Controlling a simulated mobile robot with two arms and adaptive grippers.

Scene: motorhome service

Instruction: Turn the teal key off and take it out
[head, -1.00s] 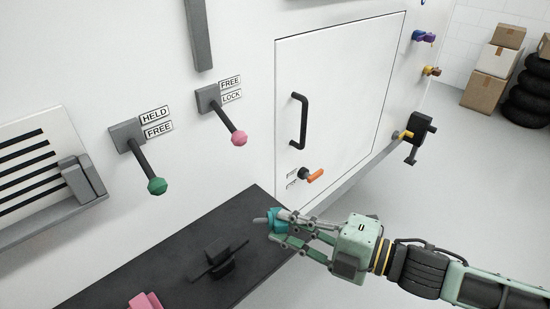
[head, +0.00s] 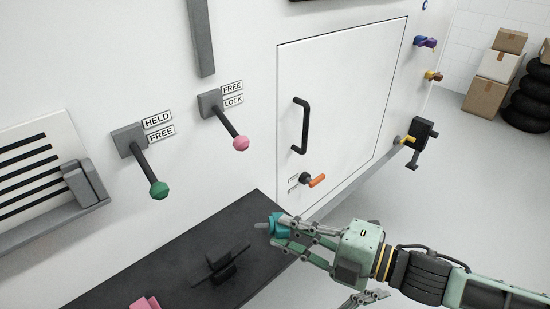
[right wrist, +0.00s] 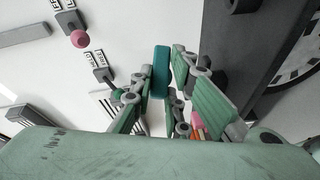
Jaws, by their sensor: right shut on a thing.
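The teal key (head: 279,227) is between the fingers of my right gripper (head: 285,226), which is shut on its head. A grey shank sticks out from the key to the left, clear of any lock, above the dark shelf. In the right wrist view the teal key (right wrist: 161,72) stands upright between the fingers of the right gripper (right wrist: 163,85). An orange key (head: 317,180) sits in a lock at the lower left of the white door. My left gripper is not clearly in view; a grey and green part shows at the bottom edge.
A dark shelf (head: 170,275) with a black holder (head: 220,264) and a pink item (head: 146,303) runs below the wall. A green-knobbed lever (head: 159,189) and a pink-knobbed lever (head: 241,143) stick out above it. Boxes and tyres stand at the far right.

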